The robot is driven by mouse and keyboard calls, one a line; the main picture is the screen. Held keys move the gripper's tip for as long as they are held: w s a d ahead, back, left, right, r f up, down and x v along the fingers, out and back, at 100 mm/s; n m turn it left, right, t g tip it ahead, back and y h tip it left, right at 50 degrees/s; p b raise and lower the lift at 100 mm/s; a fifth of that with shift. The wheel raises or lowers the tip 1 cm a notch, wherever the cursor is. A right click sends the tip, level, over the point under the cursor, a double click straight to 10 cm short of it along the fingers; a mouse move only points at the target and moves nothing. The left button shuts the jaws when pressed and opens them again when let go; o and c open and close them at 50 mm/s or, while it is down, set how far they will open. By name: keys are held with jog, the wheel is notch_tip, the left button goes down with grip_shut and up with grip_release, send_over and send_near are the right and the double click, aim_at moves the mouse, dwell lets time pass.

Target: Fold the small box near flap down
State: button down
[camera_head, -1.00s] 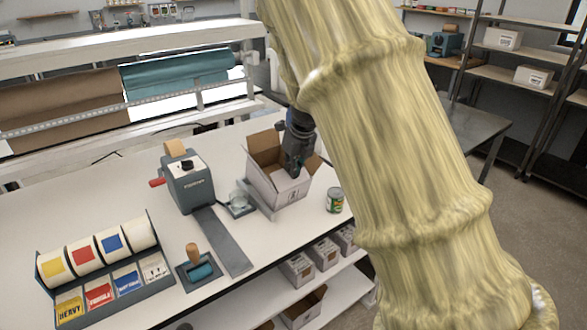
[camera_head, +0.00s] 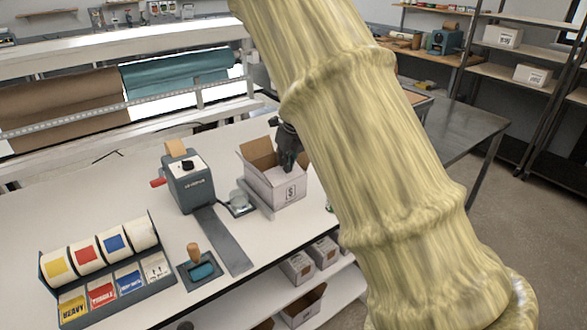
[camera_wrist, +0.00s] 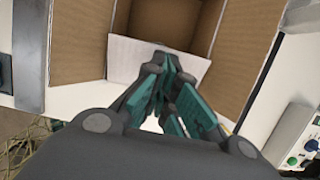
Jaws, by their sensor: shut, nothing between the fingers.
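The small box (camera_head: 277,191), white outside and brown inside, stands on the white bench with its top partly open. In the wrist view, brown side flaps (camera_wrist: 78,40) stand out left and right. A white panel (camera_wrist: 125,58), apparently the near flap, lies across the near part of the opening, and the brown interior (camera_wrist: 182,18) shows beyond it. My gripper (camera_head: 288,167) is shut and empty at the top of the box. Its fingertips (camera_wrist: 166,62) are over the white panel; I cannot tell whether they touch it.
A grey tape dispenser (camera_head: 190,182) stands left of the box. A small scale-like device (camera_head: 238,205) sits beside it. A label roll rack (camera_head: 105,265) and a wooden-handled tool (camera_head: 196,262) are at the front left. A can (camera_head: 329,207) is mostly hidden behind my arm.

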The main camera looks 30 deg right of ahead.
dwell(0.3)
jog(key=shift+w+a+f, duration=0.2)
jog(key=shift+w+f, duration=0.05)
jog(key=shift+f, duration=0.4)
jog(key=shift+f+b, duration=0.5)
jog(key=shift+b, duration=0.05)
dwell(0.7)
jog(key=shift+r, duration=0.15)
notch_tip(320, 180, up, 9)
jog(key=p, duration=0.6)
jog(key=shift+p, duration=0.4)
jog(key=shift+f, duration=0.2)
